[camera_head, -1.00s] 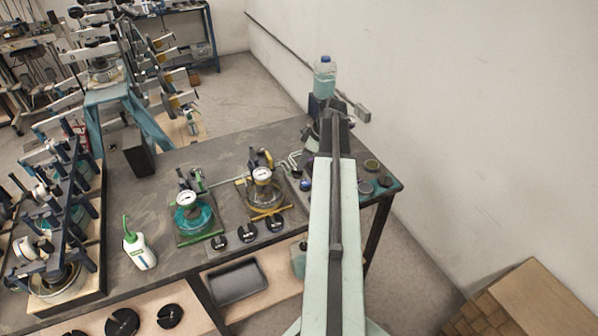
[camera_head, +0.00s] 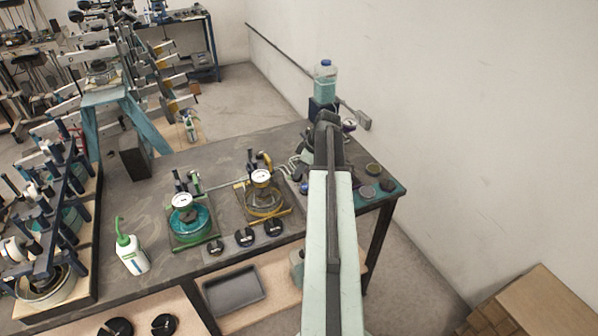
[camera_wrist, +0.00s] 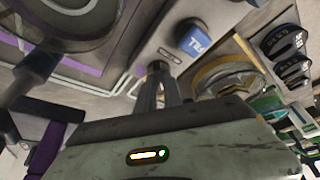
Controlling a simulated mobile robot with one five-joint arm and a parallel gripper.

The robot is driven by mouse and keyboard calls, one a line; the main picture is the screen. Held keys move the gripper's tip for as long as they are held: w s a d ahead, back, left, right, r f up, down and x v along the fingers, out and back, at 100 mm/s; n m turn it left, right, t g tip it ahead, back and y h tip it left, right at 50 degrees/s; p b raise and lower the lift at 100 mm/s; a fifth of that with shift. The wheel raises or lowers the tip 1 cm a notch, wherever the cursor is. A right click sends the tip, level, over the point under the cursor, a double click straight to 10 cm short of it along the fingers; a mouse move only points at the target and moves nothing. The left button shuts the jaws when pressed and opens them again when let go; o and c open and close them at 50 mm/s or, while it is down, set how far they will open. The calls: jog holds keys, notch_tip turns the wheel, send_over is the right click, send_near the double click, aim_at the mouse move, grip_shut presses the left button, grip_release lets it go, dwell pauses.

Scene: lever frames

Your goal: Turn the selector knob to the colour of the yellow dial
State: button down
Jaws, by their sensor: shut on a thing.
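The yellow dial (camera_head: 262,177) is a round white-faced gauge on a yellow frame on the bench. A yellow ring and bar (camera_wrist: 226,75) show right of my gripper in the wrist view. My gripper (camera_wrist: 160,68) points at a pale plate (camera_wrist: 171,50), its fingers close together. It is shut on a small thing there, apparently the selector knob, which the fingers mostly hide. Its pointing direction cannot be read. A blue block with white letters (camera_wrist: 196,38) sits just to the right of the fingertips. In the head view my arm hides the gripper.
A green-framed gauge (camera_head: 182,201) stands left of the yellow one. Black knobs (camera_head: 245,237) line the bench's front edge. Purple strips (camera_wrist: 90,67) edge a plate in the wrist view.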

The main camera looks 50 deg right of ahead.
jog(key=m, duration=0.1)
jog(key=m+h, duration=0.1)
jog(key=m, duration=0.2)
jog(key=shift+s+a+m+t+h, duration=0.1)
jog(key=shift+a+m+t+h, duration=0.15)
jog(key=shift+m+t+h, duration=0.05)
jog(key=m+h, duration=0.2)
jog(key=m, duration=0.2)
jog(key=shift+m, duration=0.4)
dwell(0.3)
jog(key=c, duration=1.5)
grip_release()
